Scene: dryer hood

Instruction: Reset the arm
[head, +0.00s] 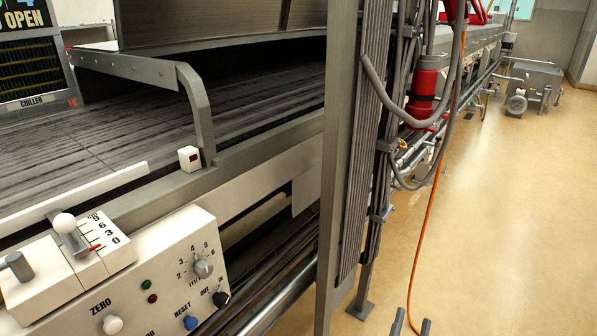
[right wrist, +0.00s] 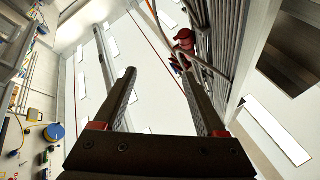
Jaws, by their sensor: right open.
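My right gripper (head: 412,324) shows only by its two fingertips at the bottom edge of the head view, over the tan floor. In the right wrist view its two dark fingers (right wrist: 160,68) stand well apart, with nothing between them. That view looks up toward a pale ceiling with lights. The rest of my right arm is out of the head view. My left gripper is in neither view.
A control panel (head: 150,272) with knobs and levers stands at lower left, beside a conveyor (head: 240,105). A grey post (head: 338,170) with conduits rises mid-view. An orange cable (head: 430,215) hangs right of it. Open floor (head: 520,220) lies at right.

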